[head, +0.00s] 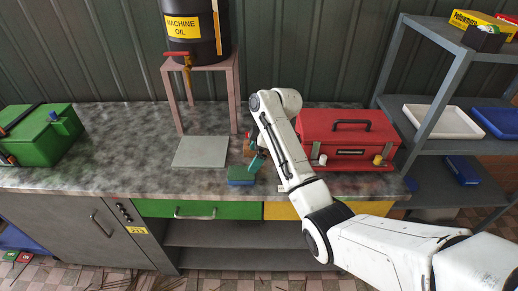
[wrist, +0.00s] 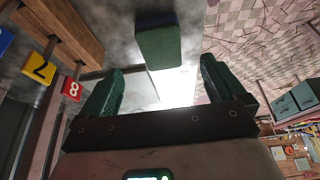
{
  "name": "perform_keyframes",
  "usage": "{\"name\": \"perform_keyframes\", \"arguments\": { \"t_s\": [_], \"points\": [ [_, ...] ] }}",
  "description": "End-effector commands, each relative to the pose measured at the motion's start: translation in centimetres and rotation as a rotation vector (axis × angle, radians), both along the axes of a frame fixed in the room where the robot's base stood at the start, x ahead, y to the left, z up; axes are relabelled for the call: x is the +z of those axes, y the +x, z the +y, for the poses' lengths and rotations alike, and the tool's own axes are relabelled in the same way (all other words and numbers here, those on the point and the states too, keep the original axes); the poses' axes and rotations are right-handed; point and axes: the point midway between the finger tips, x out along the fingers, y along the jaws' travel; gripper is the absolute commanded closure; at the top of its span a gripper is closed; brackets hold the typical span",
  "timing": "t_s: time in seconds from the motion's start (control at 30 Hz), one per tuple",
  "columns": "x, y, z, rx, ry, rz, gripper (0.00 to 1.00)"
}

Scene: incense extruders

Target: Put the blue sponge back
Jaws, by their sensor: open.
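A small block with a teal-green top and blue front, which looks like the blue sponge (head: 240,178), lies near the front edge of the counter, in front of the grey plate (head: 201,151). In the wrist view a dark green block (wrist: 158,42), apparently the same sponge, is beyond the fingertips, roughly between them. My gripper (head: 257,161) is open, with teal fingers just above and right of the sponge in the head view. In the wrist view my gripper (wrist: 160,85) has nothing between its fingers. Whether a finger touches the sponge cannot be told.
A red toolbox (head: 345,138) stands right of my gripper, and a green toolbox (head: 40,137) at far left. A machine oil drum (head: 205,35) sits on a pink stand behind the plate. A shelf on the right holds a white tray (head: 442,121). Counter left of the plate is clear.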

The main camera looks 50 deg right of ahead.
Motion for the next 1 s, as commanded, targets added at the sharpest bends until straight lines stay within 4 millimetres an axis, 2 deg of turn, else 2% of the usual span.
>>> {"name": "perform_keyframes", "arguments": {
  "t_s": [0.1,0.3,0.43,0.53,0.67,0.77,0.9,1.0],
  "points": [
    [1.6,-0.5,-0.5,-0.002,-0.001,-0.002,0.03],
    [3.1,-1.0,-0.8,-0.001,0.001,0.001,0.03],
    [3.1,-1.1,-0.7,-0.002,0.002,0.003,0.03],
    [2.0,-1.5,0.6,-0.018,0.009,0.017,0.03],
    [-1.4,-3.3,4.8,-0.084,0.023,0.063,0.03],
    [-4.6,-6.1,8.9,-0.167,0.030,0.114,0.03],
    [-8.0,-11.0,13.9,-0.295,0.024,0.181,0.03],
    [-9.6,-15.1,16.6,-0.386,0.009,0.221,0.03]
  ]
}}
